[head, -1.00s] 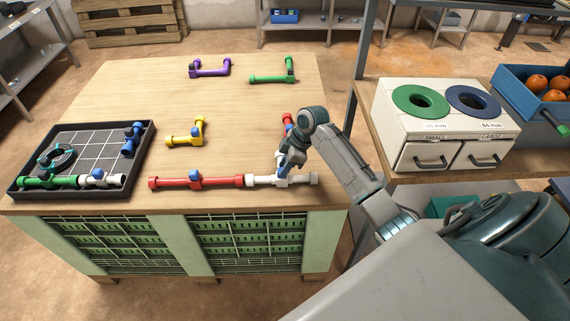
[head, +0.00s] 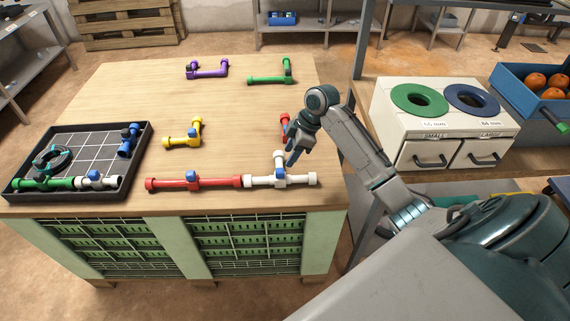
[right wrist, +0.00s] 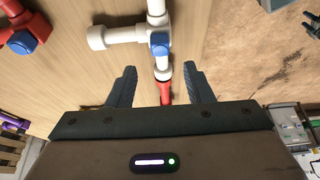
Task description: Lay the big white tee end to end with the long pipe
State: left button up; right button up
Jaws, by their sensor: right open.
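The big white tee (head: 263,181) lies on the table near its front edge, with a blue band at its middle and its branch pointing away from the edge. The long red pipe (head: 218,182) lies to its left, in line with it, and their ends appear to meet. In the right wrist view the white tee (right wrist: 125,35) is at the top and the red pipe end (right wrist: 165,92) shows between the fingers. My right gripper (head: 291,158) is open and empty, above the tee's branch. My left gripper is out of view.
A black tray (head: 70,199) with green, white and blue parts sits at the left. A yellow part (head: 182,141), a purple part (head: 208,73), a green part (head: 268,79) and a red part (head: 285,127) lie farther back. The table's middle is clear.

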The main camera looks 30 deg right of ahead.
jog(key=v, duration=0.5)
jog(key=shift+s+d+r+b, duration=0.1)
jog(key=shift+d+r+b, duration=0.05)
jog(key=shift+r+b, duration=0.25)
